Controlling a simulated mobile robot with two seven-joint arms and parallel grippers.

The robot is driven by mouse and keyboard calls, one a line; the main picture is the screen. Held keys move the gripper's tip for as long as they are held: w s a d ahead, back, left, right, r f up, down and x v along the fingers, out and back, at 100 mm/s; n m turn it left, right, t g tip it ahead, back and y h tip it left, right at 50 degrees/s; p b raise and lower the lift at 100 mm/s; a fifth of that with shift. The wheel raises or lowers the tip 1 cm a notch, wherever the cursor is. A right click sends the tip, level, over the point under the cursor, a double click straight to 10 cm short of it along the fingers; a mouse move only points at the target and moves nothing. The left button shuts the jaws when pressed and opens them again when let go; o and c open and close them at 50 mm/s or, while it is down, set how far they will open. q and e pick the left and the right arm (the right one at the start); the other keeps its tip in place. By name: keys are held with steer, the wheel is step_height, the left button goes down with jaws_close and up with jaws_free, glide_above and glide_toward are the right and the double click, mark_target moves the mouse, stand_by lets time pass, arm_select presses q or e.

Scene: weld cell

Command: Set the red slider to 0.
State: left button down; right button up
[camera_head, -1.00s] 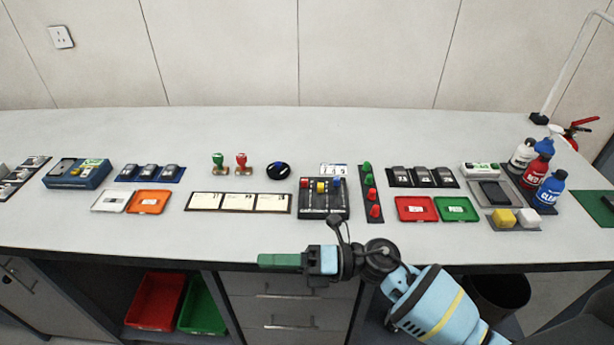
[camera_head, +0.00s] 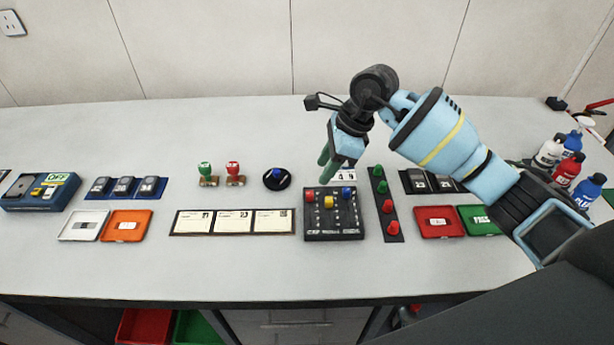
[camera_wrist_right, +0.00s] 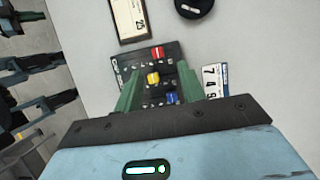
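The slider box (camera_head: 333,229) is a black panel on the bench with red, yellow and blue knobs. The red slider knob (camera_head: 310,196) is the leftmost, near the far end of its track. In the right wrist view the red knob (camera_wrist_right: 158,52) lies beyond the fingertips, and the yellow knob (camera_wrist_right: 153,78) shows between the fingers. My right gripper (camera_head: 327,165) points down above the far edge of the box. Its green fingers (camera_wrist_right: 159,75) are apart with nothing held. The scale figures are too small to read. My left gripper is not seen.
A black dial (camera_head: 276,179) lies left of the box. A strip of green and red buttons (camera_head: 385,205) is close on the right. A number card (camera_head: 346,176) stands behind the box, partly hidden by my gripper. The bench in front is clear.

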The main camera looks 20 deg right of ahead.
mark_target(310, 193)
steer(key=x, duration=0.7)
steer(key=shift+s+a+f, duration=0.15)
steer(key=shift+a+f, duration=0.1)
steer(key=shift+f, duration=0.1)
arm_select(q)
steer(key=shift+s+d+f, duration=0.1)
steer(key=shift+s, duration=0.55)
arm_select(e)
jaws_close()
